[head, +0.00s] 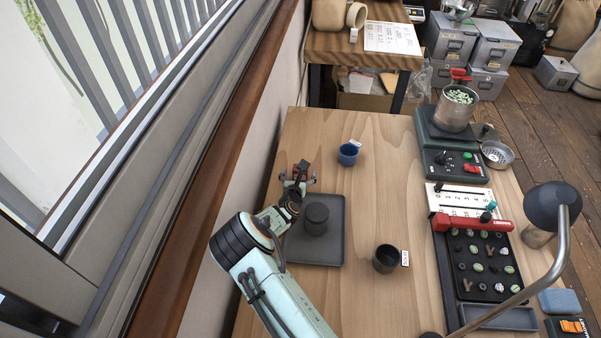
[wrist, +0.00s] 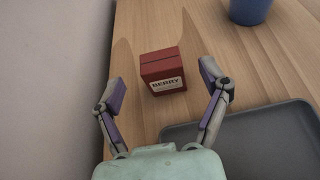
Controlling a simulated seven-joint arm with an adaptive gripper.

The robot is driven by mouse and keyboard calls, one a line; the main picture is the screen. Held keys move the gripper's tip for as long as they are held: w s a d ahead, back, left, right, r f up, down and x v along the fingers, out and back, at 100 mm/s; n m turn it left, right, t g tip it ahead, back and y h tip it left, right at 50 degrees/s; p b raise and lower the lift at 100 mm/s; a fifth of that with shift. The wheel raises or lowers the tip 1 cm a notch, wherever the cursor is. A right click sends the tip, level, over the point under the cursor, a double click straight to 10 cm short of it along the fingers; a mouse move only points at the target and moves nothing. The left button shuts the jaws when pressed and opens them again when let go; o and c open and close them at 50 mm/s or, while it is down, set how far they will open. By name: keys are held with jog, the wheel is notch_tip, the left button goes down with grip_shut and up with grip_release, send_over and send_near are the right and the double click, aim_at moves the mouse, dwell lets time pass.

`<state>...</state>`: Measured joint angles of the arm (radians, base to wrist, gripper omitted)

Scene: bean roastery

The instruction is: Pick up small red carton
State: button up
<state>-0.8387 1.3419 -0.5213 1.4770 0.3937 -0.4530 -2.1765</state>
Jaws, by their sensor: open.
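The small red carton (wrist: 163,76) stands on the wooden table in the wrist view, with a pale label reading BERRY on its near face. My gripper (wrist: 161,84) is open and empty, with one finger on each side of the carton's line. Gaps show between both fingers and the carton. In the head view my gripper (head: 298,181) is at the table's left edge, beside the back left corner of the grey tray. There the carton is small and partly hidden by the gripper, so its outline is hard to make out.
The grey tray (head: 294,252) holds a dark round container (head: 316,219). A blue cup (head: 348,154) stands behind, to the right. A dark cup (head: 386,259) stands right of the tray. The wall is close on the left. Bare table lies between tray and blue cup.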

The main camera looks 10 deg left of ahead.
jog(key=shift+x, duration=1.7)
jog(key=c, duration=1.1)
jog(key=shift+c, duration=0.2)
